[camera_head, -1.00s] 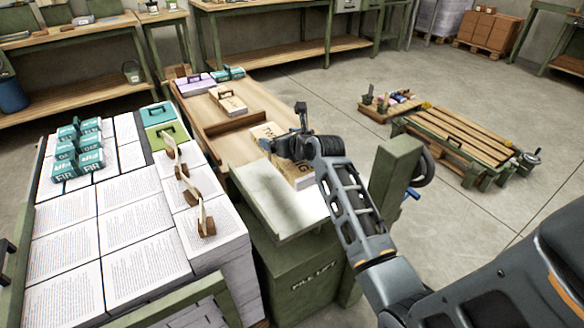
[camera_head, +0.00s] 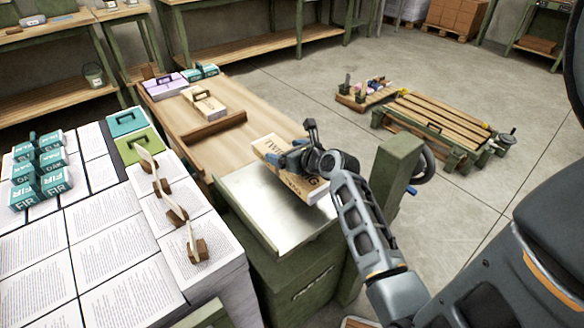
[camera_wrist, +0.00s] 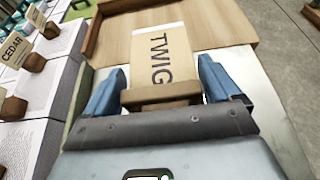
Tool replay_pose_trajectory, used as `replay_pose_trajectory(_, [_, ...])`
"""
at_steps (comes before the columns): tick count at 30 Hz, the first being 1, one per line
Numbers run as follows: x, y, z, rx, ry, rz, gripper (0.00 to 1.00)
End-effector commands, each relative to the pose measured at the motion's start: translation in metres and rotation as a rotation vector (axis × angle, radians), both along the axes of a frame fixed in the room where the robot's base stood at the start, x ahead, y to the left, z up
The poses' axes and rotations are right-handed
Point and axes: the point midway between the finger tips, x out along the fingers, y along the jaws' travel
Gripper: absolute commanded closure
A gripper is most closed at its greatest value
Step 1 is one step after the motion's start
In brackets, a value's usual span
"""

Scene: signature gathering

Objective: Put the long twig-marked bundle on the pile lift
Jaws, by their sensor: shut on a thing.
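The long bundle marked TWIG (camera_head: 268,149) has a pale cover with dark lettering and a wooden handle. Its lettering also shows in the wrist view (camera_wrist: 160,55). My gripper (camera_head: 298,155) is shut on the bundle's wooden handle (camera_wrist: 160,95), with blue fingers at either side in the wrist view. The pile lift has a bare metal plate (camera_head: 262,207) on a green body (camera_head: 290,268). The bundle's near end is over the far right part of the plate, and its far end is over the bench. I cannot tell whether it touches the plate.
The wooden bench (camera_head: 235,143) carries a divider strip (camera_head: 214,130) and a smaller handled bundle (camera_head: 204,103). Printed stacks (camera_head: 190,245) with wooden name markers stand to the left. A green post (camera_head: 399,160) rises right of the plate. A slatted bench (camera_head: 440,118) stands on the floor.

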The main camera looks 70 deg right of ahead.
Motion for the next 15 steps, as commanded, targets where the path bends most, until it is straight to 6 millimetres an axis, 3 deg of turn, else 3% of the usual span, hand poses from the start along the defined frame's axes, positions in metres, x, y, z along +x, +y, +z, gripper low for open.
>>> replay_pose_trajectory(3, [-0.013, -0.002, -0.007, 0.0, -0.001, -0.002, 0.64])
replay_pose_trajectory(8, [-0.017, -0.002, -0.012, -0.002, -0.001, 0.0, 0.64])
replay_pose_trajectory(15, [-0.017, -0.002, -0.043, 0.001, -0.002, -0.002, 0.64])
